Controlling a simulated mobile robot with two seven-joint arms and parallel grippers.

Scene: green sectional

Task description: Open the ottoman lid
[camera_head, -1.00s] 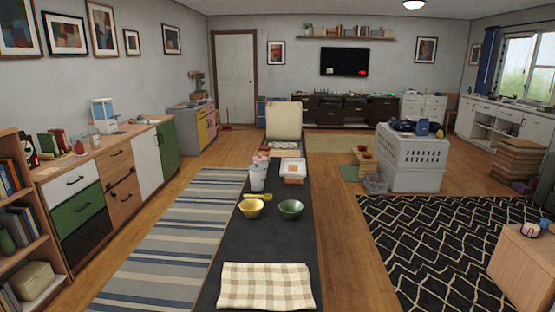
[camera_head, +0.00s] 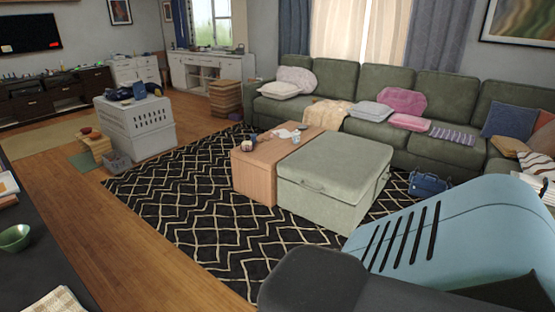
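The ottoman (camera_head: 335,172) is a square, pale green upholstered box on the patterned rug, right of centre in the head view. Its lid (camera_head: 337,157) lies flat and closed on top. A small strap or handle (camera_head: 313,187) shows at the upper edge of its front side. Neither of my grippers is in view, so I cannot tell how they stand relative to the ottoman.
A wooden block table (camera_head: 256,165) with a mug and small items stands against the ottoman's left side. A green sectional (camera_head: 345,95) runs behind. A blue bag (camera_head: 427,184) sits to the right. The black-and-white rug (camera_head: 195,200) in front is clear. The lower right is blocked close up.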

